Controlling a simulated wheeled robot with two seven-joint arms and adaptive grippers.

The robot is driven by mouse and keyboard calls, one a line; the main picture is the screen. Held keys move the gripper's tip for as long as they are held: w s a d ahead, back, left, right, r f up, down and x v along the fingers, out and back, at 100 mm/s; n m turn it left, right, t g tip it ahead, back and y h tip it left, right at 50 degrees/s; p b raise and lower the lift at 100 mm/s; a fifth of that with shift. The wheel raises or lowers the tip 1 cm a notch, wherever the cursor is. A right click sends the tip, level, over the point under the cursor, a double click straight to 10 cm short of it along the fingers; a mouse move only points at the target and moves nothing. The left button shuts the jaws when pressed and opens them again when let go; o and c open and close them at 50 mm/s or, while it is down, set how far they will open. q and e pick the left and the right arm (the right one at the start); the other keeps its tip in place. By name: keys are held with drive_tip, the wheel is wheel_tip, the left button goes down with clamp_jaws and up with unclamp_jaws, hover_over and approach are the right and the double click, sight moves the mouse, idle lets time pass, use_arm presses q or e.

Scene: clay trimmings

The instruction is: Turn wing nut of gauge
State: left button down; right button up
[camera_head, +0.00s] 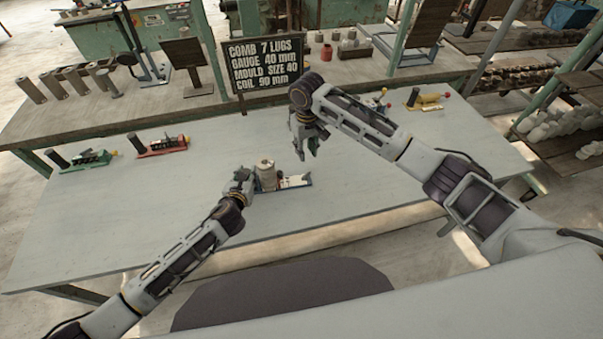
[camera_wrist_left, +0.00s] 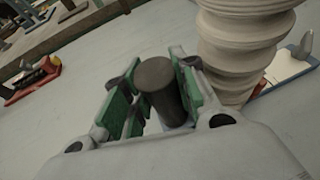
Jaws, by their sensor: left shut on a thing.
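The gauge (camera_head: 291,183) is a low blue-edged base with a pale plate, near the middle of the table. A ribbed, cream clay piece (camera_head: 266,175) stands upright at it; it also shows large in the left wrist view (camera_wrist_left: 238,45). My left gripper (camera_wrist_left: 160,95) is shut on a dark cylindrical handle (camera_wrist_left: 158,88) beside the clay piece. In the head view my left gripper (camera_head: 243,179) hides that handle. A small grey upright part (camera_wrist_left: 303,45), possibly the wing nut, shows behind the clay piece. My right gripper (camera_head: 307,150) points down, open and empty, above the gauge's right end.
Green (camera_head: 88,160), red (camera_head: 162,147) and yellow (camera_head: 424,100) gauges stand farther off on the grey table (camera_head: 150,215). A black sign (camera_head: 264,64) reads "COMB 7 LUGS, GAUGE 40 mm, MOULD SIZE 40, COIL 90 mm". The table's front left is clear.

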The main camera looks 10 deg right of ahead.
sight(304, 176)
drive_tip(key=n, duration=1.4)
drive_tip(key=s+n, duration=0.1)
drive_tip(key=n, duration=0.6)
drive_tip(key=shift+s+a+r+n, duration=0.1)
drive_tip(key=shift+a+r+n, duration=0.1)
drive_tip(key=shift+a+n, duration=0.2)
idle(0.5)
drive_tip(key=shift+f, duration=6)
clamp_jaws()
